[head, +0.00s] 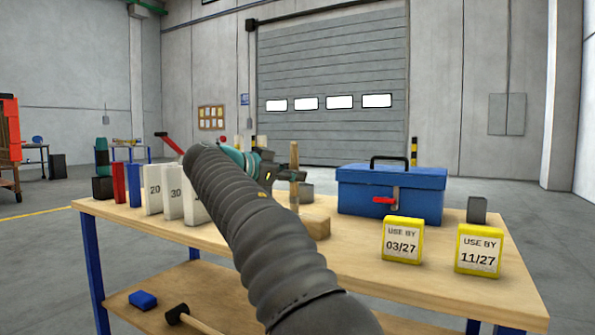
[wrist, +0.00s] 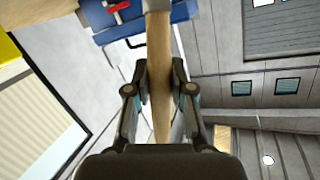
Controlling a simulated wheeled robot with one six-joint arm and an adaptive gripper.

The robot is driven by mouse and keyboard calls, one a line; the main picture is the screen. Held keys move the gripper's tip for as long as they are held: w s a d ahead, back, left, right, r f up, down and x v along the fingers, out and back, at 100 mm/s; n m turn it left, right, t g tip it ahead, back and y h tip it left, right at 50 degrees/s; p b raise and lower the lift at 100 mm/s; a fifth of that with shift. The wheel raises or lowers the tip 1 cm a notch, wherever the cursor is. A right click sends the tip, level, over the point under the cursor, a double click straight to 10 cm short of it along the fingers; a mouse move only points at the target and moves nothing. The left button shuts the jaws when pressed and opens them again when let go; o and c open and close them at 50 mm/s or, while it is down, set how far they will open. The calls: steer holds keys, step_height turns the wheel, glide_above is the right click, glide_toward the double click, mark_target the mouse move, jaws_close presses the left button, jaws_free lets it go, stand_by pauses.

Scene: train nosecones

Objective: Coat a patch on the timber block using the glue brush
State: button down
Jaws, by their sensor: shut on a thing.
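The glue brush (head: 294,158) stands roughly upright in the head view, its pale wooden handle rising above my gripper (head: 284,175). In the wrist view my gripper (wrist: 159,78) is shut on the handle of the brush (wrist: 161,112), which runs between both fingers. The timber block (head: 317,226) lies on the workbench just below and beside the brush. My arm hides the left part of the block. The lower end of the brush is close to the block; I cannot tell whether they touch.
A blue toolbox (head: 390,192) with a red latch stands right of the brush on the workbench (head: 350,262). Two yellow "USE BY" boxes (head: 402,240) (head: 479,250) and a dark grey block (head: 477,210) stand further right. White numbered blocks (head: 152,190) stand left of my arm.

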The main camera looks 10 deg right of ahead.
steer(key=shift+w+a+p, duration=0.45)
steer(key=shift+a+p, duration=0.05)
steer(key=shift+a, duration=0.15)
steer(key=shift+w+a+p, duration=0.4)
steer(key=shift+a+p, duration=0.05)
steer(key=shift+a, duration=0.15)
steer(key=shift+s+d+b, duration=0.1)
steer(key=shift+d+b, duration=0.1)
steer(key=shift+b, duration=0.55)
